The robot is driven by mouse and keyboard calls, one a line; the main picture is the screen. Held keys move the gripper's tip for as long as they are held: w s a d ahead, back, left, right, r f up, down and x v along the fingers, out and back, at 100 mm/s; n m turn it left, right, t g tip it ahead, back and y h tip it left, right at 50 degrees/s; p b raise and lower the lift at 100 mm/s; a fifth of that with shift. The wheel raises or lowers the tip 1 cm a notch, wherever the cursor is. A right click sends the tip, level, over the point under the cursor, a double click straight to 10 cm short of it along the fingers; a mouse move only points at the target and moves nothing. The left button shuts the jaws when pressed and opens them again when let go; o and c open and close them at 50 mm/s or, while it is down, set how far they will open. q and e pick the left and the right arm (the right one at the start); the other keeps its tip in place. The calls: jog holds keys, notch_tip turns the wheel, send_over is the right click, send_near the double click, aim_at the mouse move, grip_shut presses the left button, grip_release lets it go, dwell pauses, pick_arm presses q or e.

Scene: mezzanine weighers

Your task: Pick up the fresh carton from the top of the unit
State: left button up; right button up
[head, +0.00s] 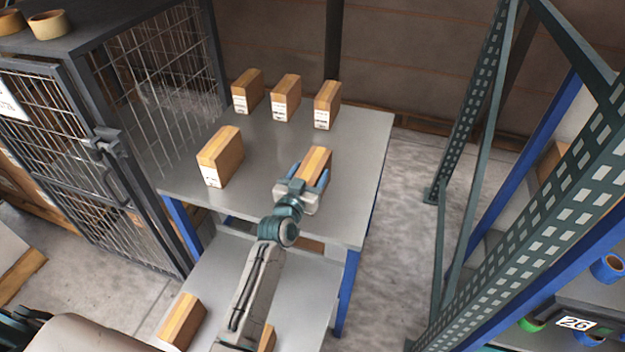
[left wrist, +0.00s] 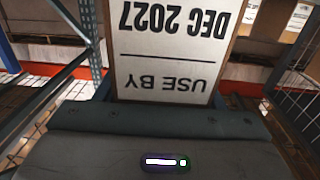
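My left gripper (head: 308,178) reaches over the front edge of the grey-topped unit (head: 345,215). Its blue fingers are on both sides of a brown carton with a pale tape stripe (head: 317,160) and look closed against it. In the left wrist view the carton's white label (left wrist: 170,50) is close, upside down, and reads USE BY DEC 2027. I cannot tell whether the carton still touches the top. Another carton (head: 220,158) stands to the left on the top. Three more, including this one (head: 285,98), stand along the back; their labels are too small to read. My right gripper is not in view.
A wire-mesh cage (head: 90,150) stands close on the unit's left. A green perforated rack post (head: 465,110) rises on the right, across bare floor. The unit's top is clear between the rows.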

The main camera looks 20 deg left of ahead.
pick_arm(q)
jog(key=c, duration=0.9)
jog(key=shift+r, duration=0.1)
